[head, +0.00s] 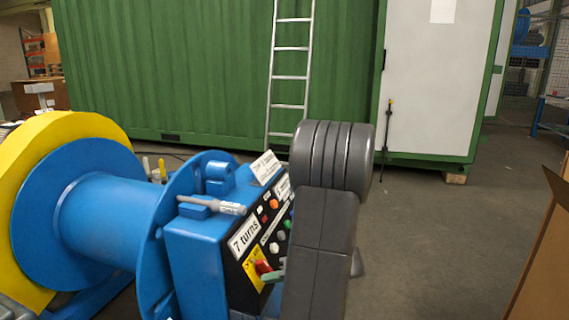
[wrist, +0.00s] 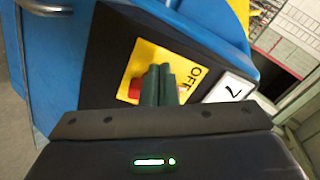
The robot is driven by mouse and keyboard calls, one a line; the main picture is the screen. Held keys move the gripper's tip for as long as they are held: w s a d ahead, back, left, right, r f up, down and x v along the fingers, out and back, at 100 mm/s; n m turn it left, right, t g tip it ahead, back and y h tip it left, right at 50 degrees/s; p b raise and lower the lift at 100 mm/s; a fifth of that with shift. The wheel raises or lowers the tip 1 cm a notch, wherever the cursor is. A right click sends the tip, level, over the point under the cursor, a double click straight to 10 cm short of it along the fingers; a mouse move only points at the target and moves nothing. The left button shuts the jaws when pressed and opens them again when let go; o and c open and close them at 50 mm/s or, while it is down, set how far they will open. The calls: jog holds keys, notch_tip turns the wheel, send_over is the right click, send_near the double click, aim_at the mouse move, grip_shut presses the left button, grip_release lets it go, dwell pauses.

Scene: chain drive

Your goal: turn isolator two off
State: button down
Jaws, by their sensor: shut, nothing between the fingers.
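A red rotary handle (wrist: 136,89) sits on a yellow isolator plate (wrist: 153,58) marked OFF, low on the black panel of the blue machine. The plate also shows in the head view (head: 252,273), with its red handle (head: 263,267). My gripper (wrist: 158,70) has its green fingers together and empty, in front of the plate, covering much of the handle and what it points to. In the head view a green fingertip (head: 272,276) shows just beside the handle; my arm hides the rest. I cannot tell whether the fingers touch the handle, nor read an isolator number.
A white "7 turns" label (head: 244,236) is beside the plate, and several coloured buttons (head: 274,204) are farther along the panel. A blue drum (head: 110,220) with a yellow guard (head: 85,127) stands left. A green container (head: 170,70) stands behind; open floor (head: 430,240) lies right.

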jog(key=shift+w+d+f+b, duration=0.15)
jog(key=shift+d+f+b, duration=0.25)
jog(key=shift+b, duration=1.35)
jog(key=shift+w+d+f+b, duration=0.15)
jog(key=shift+w+f+b, duration=0.15)
jog(key=shift+b, duration=1)
jog(key=shift+s+f, duration=0.1)
jog(key=shift+f, duration=0.05)
jog(key=shift+s+f+b, duration=0.2)
jog(key=shift+s+b, duration=0.05)
jog(key=shift+b, duration=0.3)
jog(key=p+v, duration=0.1)
jog(key=v, duration=0.5)
